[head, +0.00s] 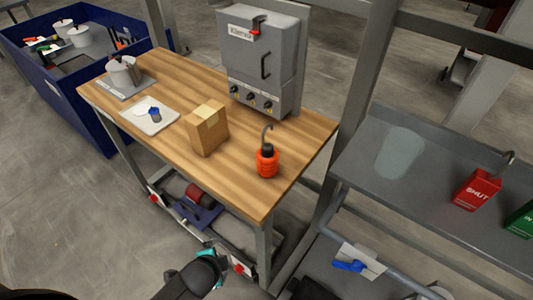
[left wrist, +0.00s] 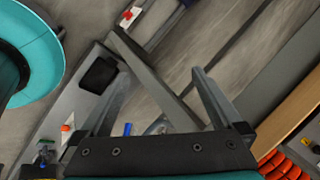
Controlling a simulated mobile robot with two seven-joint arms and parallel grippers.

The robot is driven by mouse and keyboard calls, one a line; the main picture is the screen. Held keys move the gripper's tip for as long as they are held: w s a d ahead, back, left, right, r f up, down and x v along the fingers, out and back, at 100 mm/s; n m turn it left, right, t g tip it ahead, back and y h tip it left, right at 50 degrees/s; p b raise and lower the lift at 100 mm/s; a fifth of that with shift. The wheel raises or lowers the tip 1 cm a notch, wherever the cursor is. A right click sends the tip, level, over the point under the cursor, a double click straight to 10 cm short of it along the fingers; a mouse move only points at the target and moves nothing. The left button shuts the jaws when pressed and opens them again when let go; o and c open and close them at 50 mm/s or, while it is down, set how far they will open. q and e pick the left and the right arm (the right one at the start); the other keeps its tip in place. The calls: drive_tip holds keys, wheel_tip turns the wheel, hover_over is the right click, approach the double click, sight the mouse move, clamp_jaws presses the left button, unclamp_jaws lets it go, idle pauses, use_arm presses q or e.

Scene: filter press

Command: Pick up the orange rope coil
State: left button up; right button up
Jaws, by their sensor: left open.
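The orange rope coil (head: 266,163) stands upright near the right front part of the wooden workbench, with a dark top and a grey hook above it. An orange ribbed edge of it also shows at the lower right of the left wrist view (left wrist: 284,164). My left gripper (left wrist: 156,75) is open, with nothing between its fingers. In the head view my left arm, dark with a teal ring, is low in front of the bench, below and left of the coil and apart from it. My right gripper is not in view.
On the wooden workbench (head: 292,178) are a cardboard box (head: 206,130) left of the coil, a grey cabinet (head: 262,60) behind it and a white tray (head: 149,118). A grey metal table (head: 440,185) with a red can (head: 477,190) is at right. A blue bin (head: 70,110) stands at left.

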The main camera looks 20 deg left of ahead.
use_arm(q)
drive_tip(key=w+r+m+t+p, duration=0.1)
drive_tip(key=w+r+m+t, duration=0.2)
drive_tip(key=r, duration=0.4)
drive_tip(key=w+r+m+t+p, duration=0.1)
drive_tip(key=w+r+m, duration=0.3)
drive_tip(key=r+m, duration=0.25)
drive_tip(key=m+t+h, duration=0.3)
drive_tip(key=m+h, duration=0.1)
drive_tip(key=m, duration=1.2)
approach(262, 166)
drive_tip(key=shift+s+a+r, duration=0.1)
drive_tip(key=shift+s+a, duration=0.05)
drive_tip(key=shift+s, duration=0.3)
drive_tip(key=shift+s+a+r, duration=0.1)
drive_tip(key=shift+s+a, duration=0.05)
drive_tip(key=shift+s, duration=0.3)
drive_tip(key=shift+w+d+f+m+t, duration=0.1)
drive_tip(key=shift+m+t, duration=0.2)
drive_tip(key=shift+m, duration=0.25)
drive_tip(key=shift+w+f, duration=0.1)
drive_tip(key=shift+w, duration=0.25)
drive_tip(key=b+x, duration=0.1)
drive_tip(key=x, duration=0.8)
drive_tip(key=shift+d, duration=0.1)
drive_tip(key=shift+b+x, duration=0.5)
drive_tip(key=shift+x, duration=2.15)
drive_tip(key=shift+c, duration=0.2)
